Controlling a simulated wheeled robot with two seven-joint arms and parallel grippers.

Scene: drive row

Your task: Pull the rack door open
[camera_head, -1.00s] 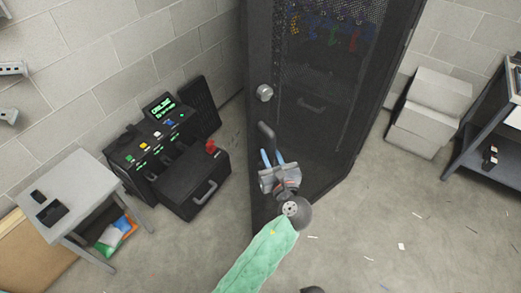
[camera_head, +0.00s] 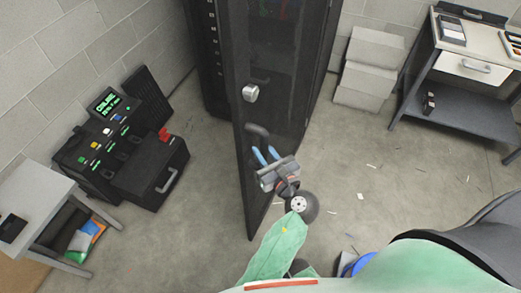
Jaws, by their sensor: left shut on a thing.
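The black rack door (camera_head: 268,125) stands swung out from the tall black rack (camera_head: 208,60), with a gap along its left edge. It has a silver round knob (camera_head: 250,93) and a dark handle (camera_head: 256,129) below it. My left gripper (camera_head: 265,156), with blue fingers, is at the lower part of the handle and shut on it. The fingers partly hide the handle's lower end. My right gripper is not in view.
A black console with a lit screen (camera_head: 108,101) and a black box with a drawer handle (camera_head: 160,165) stand left of the door. A grey table (camera_head: 40,200) is at far left. White boxes (camera_head: 368,70) and a workbench (camera_head: 465,105) are at the right. Floor before the door is mostly clear.

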